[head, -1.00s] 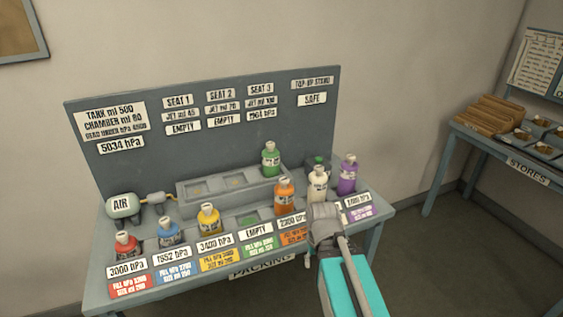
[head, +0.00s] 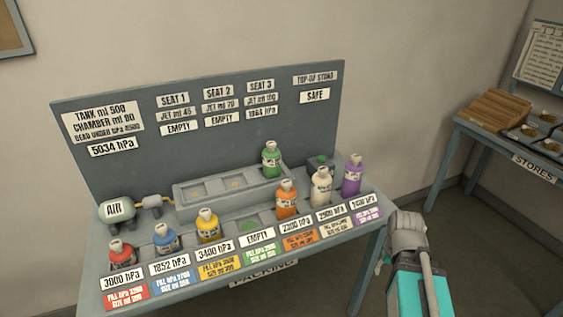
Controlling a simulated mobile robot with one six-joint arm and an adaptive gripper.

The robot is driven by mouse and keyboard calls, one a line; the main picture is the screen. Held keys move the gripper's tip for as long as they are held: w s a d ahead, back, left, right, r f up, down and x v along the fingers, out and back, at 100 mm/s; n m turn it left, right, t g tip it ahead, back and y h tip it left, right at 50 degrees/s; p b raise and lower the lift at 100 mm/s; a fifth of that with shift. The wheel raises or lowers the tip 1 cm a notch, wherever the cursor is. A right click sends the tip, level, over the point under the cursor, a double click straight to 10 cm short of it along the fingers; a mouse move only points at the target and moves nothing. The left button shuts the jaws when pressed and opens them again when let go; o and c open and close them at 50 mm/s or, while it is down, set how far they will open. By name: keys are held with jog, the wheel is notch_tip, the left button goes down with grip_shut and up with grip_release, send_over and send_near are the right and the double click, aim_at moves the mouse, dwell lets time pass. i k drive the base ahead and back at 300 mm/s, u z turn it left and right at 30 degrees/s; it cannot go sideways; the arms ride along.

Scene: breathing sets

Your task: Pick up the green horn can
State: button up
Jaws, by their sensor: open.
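The green horn can (head: 271,160) stands upright in the rightmost seat of the raised grey seat block (head: 206,199), under the SEAT 3 signs. Its whole front shows, with nothing in front of it. My gripper (head: 388,252) is at the lower right, beyond the right front edge of the packing bench and well apart from the green can. It is open and holds nothing visible; its fingers are small and partly hidden behind its own body.
In the front row stand red (head: 122,254), blue (head: 166,239), yellow (head: 208,226), orange (head: 287,200), cream (head: 321,187) and purple (head: 352,176) cans. The green-labelled front place (head: 250,226) is empty. An air tank (head: 117,212) is at left; a stores table (head: 500,150) is at right.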

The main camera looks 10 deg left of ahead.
aim_at(271, 155)
jog(key=z, duration=0.05)
jog(key=k, duration=1.15)
jog(key=u, duration=0.7)
jog(key=i, duration=1.05)
jog(key=z, duration=0.05)
